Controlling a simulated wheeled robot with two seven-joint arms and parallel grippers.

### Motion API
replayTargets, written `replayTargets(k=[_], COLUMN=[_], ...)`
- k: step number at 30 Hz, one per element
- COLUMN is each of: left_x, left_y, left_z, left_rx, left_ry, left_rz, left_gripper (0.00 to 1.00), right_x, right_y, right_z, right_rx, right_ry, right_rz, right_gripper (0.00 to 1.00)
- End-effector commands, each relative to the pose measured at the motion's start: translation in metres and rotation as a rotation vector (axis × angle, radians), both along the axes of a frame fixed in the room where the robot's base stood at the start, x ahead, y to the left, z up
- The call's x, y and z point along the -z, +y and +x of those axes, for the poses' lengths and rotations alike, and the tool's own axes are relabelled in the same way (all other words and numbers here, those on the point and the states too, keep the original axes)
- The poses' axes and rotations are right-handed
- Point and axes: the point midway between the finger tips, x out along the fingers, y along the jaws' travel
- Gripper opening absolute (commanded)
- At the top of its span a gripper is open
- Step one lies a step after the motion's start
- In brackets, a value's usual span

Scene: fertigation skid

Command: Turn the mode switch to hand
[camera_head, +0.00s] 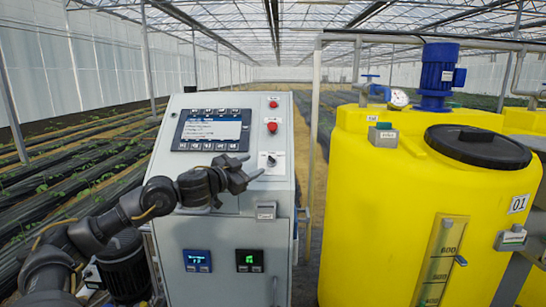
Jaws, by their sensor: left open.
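The mode switch (271,160) is a small dark knob on a pale plate at the right side of the grey control cabinet (225,233). Its pointer position is too small to read. My left gripper (250,170) is in front of the cabinet, just left of and slightly below the switch. Its fingers are apart and point right toward the switch, with nothing between them. I cannot tell whether a fingertip touches the switch. My right gripper is not in view.
A screen with buttons (212,130) is on the cabinet's upper left. Two red buttons (272,127) sit above the switch. Two small displays (249,260) are lower down. A yellow tank (375,220) with a blue motor (437,75) stands at the right.

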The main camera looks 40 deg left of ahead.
Motion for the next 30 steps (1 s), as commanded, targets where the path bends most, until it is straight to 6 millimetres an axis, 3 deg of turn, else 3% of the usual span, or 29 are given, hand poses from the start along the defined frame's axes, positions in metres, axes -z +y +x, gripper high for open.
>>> replayTargets(k=[15,21,30], left_x=[-0.005,-0.002,-0.001], left_y=[-0.004,-0.004,-0.004], left_z=[0.083,0.097,0.098], left_rx=[0.009,0.009,0.009], left_ry=[-0.002,-0.001,-0.001], left_rz=[-0.003,0.001,0.002], left_gripper=[0.49,0.49,0.49], right_x=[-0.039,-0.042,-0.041], right_y=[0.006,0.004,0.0], right_z=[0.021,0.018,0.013], right_rx=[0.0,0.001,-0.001], right_ry=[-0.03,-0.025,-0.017], right_rz=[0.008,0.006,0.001], right_gripper=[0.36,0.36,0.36])
